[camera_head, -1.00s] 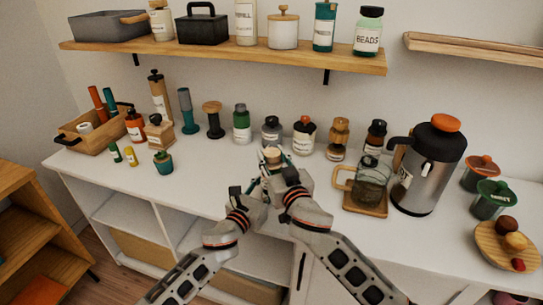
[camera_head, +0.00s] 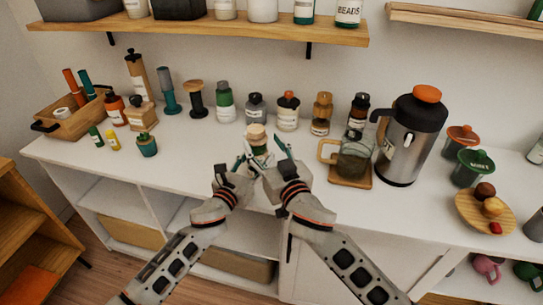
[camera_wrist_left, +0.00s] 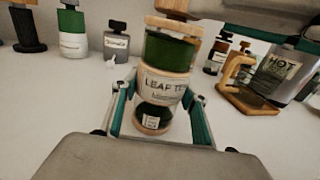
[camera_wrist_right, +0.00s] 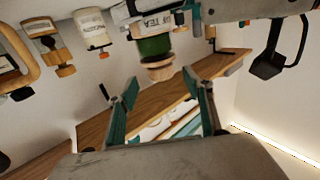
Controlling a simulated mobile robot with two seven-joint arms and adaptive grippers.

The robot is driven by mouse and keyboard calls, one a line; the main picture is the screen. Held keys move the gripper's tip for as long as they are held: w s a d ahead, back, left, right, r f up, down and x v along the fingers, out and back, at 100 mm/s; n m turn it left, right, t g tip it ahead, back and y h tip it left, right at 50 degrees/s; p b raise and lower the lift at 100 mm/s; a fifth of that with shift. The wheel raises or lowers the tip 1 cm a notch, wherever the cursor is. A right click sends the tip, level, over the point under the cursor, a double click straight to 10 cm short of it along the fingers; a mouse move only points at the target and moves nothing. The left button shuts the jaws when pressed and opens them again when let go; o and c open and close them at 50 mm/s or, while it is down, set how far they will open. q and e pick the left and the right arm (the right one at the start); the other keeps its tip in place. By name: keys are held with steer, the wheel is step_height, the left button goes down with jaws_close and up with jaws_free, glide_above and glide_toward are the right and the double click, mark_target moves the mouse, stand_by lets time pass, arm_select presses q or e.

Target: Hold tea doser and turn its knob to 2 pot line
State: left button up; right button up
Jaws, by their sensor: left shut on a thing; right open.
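The tea doser (camera_head: 257,134) is a small upright cylinder with a wooden top, a green band and a cream "LEAF TE…" label. In the left wrist view the doser (camera_wrist_left: 166,82) stands between the teal fingers of my left gripper (camera_wrist_left: 160,125), which is shut on it. In the right wrist view, which looks upside down, the doser's wooden end (camera_wrist_right: 158,70) hangs just beyond my right gripper (camera_wrist_right: 160,95). The right gripper is open and empty, apart from the doser. No dose-line marking is readable.
A glass jug on a wooden board (camera_head: 350,165) and a steel flask with an orange lid (camera_head: 413,135) stand right of the doser. Several bottles, including a green-and-white one (camera_head: 226,103), line the back. A wall shelf (camera_head: 200,33) hangs above.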

mark_target(256, 129)
steer(key=shift+v, duration=2.75)
steer(key=s+a+r+n+g+y, duration=0.1)
steer(key=a+r+n+g+y, duration=0.45)
steer(key=n, duration=1.65)
steer(key=w+d+n+t+h, duration=0.15)
steer(key=d+n+h, duration=0.45)
steer(key=n, duration=0.8)
steer(key=shift+h, duration=0.45)
steer(key=x, duration=1.2)
steer(key=shift+w+a, duration=0.15)
steer(key=shift+a, duration=0.3)
